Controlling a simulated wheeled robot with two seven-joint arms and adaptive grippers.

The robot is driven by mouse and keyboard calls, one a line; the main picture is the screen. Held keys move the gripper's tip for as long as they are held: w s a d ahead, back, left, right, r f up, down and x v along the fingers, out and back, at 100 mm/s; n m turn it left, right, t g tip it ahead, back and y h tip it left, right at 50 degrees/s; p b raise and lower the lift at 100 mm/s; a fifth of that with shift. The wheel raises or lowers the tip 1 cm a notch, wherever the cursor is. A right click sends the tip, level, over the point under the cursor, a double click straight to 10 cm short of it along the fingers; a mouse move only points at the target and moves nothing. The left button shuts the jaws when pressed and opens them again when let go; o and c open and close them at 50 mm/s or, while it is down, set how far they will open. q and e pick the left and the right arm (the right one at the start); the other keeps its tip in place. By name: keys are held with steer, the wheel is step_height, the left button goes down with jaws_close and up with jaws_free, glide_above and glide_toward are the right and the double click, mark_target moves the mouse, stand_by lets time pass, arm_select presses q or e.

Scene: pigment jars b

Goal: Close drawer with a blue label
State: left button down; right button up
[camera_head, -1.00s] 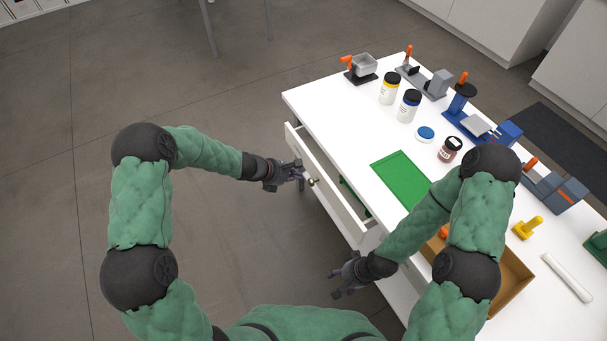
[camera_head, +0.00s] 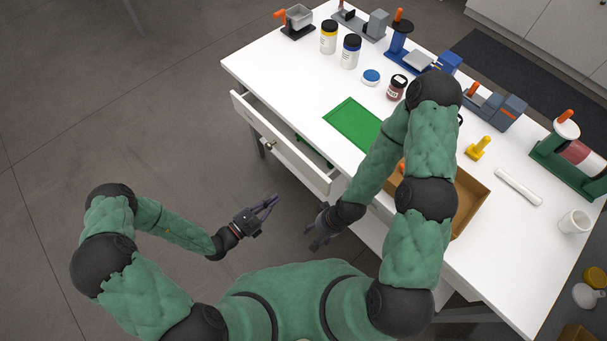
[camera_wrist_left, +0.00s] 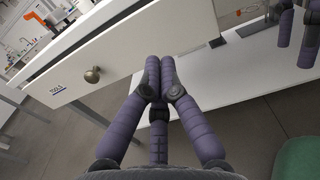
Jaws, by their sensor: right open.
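The white drawer (camera_head: 290,158) under the table is pulled out, with its inside visible and something green in it. Its front has a round brass knob (camera_head: 272,145). In the left wrist view the drawer front (camera_wrist_left: 135,48) carries a small label with blue lettering (camera_wrist_left: 57,89), left of the knob (camera_wrist_left: 92,74). My left gripper (camera_head: 275,200) is in front of the drawer, apart from the knob and holding nothing; its fingertips (camera_wrist_left: 160,62) come together in the wrist view. My right gripper (camera_head: 312,238) is open and empty near the drawer's right end, below the tabletop.
The white table (camera_head: 290,82) holds a green tray (camera_head: 352,124), jars (camera_head: 350,50), a blue lid (camera_head: 371,77), a dark red jar (camera_head: 397,87) and a brown box (camera_head: 468,200) partly behind my right arm. A lower shelf (camera_wrist_left: 235,70) lies beneath. Floor left of the drawer is clear.

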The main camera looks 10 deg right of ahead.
mark_target(310, 170)
arm_select(q)
steer(key=b+x, duration=0.3)
steer(key=x, duration=1)
steer(key=shift+w+d, duration=0.2)
steer(key=shift+d, duration=0.2)
steer(key=shift+w, duration=0.1)
steer(key=x, duration=0.8)
steer(key=shift+f, duration=0.1)
steer(key=shift+w+d, duration=0.1)
